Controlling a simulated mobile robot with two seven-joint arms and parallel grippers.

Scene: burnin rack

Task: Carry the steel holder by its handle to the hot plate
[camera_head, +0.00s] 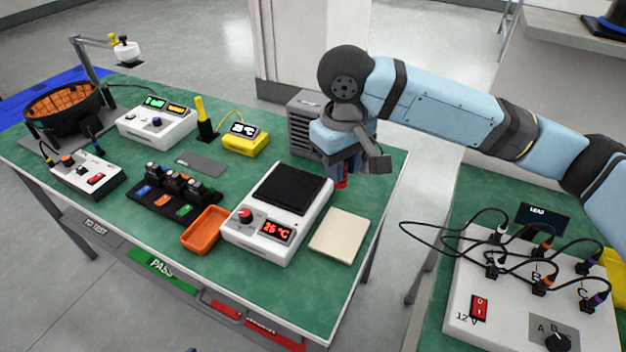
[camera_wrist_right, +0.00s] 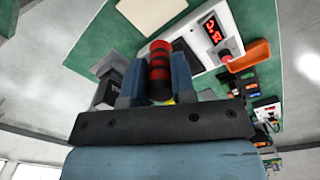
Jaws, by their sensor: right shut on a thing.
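My right gripper (camera_head: 343,168) is above the green bench, to the right of the hot plate (camera_head: 310,215). It is shut on a red and black banded handle (camera_wrist_right: 160,62), seen between its two fingers in the wrist view. Only a little red of the handle (camera_head: 342,183) shows below the gripper in the head view. No steel part of the holder can be made out in either view. The hot plate is white with a black square top, a red knob and a lit red display; it also shows in the wrist view (camera_wrist_right: 195,42). My left gripper is out of view.
A grey slotted box (camera_head: 304,128) stands just behind the gripper. A cream square pad (camera_head: 340,235) lies right of the hot plate. An orange tray (camera_head: 205,231) sits to its left. A white box with looped cables (camera_head: 530,295) stands on the right bench, across a gap.

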